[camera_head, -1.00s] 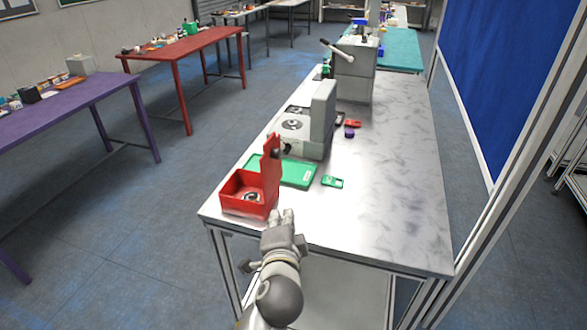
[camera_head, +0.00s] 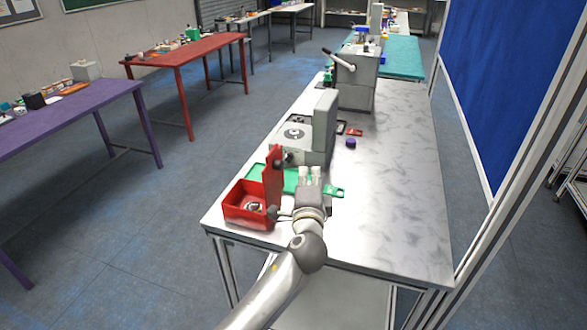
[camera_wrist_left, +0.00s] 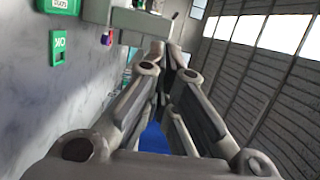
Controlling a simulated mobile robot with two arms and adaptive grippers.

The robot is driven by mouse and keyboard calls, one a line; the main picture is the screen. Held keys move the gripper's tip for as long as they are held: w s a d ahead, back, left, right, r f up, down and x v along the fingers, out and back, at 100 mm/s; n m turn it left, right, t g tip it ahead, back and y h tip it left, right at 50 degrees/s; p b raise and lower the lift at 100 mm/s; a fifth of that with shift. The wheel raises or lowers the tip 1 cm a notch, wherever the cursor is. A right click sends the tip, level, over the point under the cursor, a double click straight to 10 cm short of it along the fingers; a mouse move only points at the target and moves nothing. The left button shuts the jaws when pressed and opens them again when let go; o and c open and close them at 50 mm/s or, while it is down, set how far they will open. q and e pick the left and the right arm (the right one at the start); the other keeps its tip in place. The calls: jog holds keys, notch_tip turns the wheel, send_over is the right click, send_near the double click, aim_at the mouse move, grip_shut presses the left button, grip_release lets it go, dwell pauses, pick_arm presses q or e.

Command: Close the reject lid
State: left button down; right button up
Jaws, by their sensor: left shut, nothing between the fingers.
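The red reject box (camera_head: 247,206) sits near the front left corner of the white marbled table. Its red lid (camera_head: 274,177) stands upright on the box's right side, so the box is open and a small part shows inside. My left gripper (camera_head: 312,172) is shut and empty, over the table to the right of the upright lid and apart from it. In the left wrist view the fingers (camera_wrist_left: 168,60) converge with nothing between them. The lid does not show in that view. My right gripper is in neither view.
A green tray (camera_head: 261,171) lies behind the box, partly hidden by my gripper. A green card (camera_head: 334,191) lies to the right and shows in the left wrist view (camera_wrist_left: 57,47). A grey machine (camera_head: 322,130) stands behind. The table's right side is clear.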

pick_arm(q)
jog(key=a, duration=0.1)
jog(key=w+a+p, duration=0.2)
jog(key=a, duration=0.1)
jog(key=shift+f, duration=0.1)
jog(key=shift+d, duration=0.1)
jog(key=shift+w, duration=0.15)
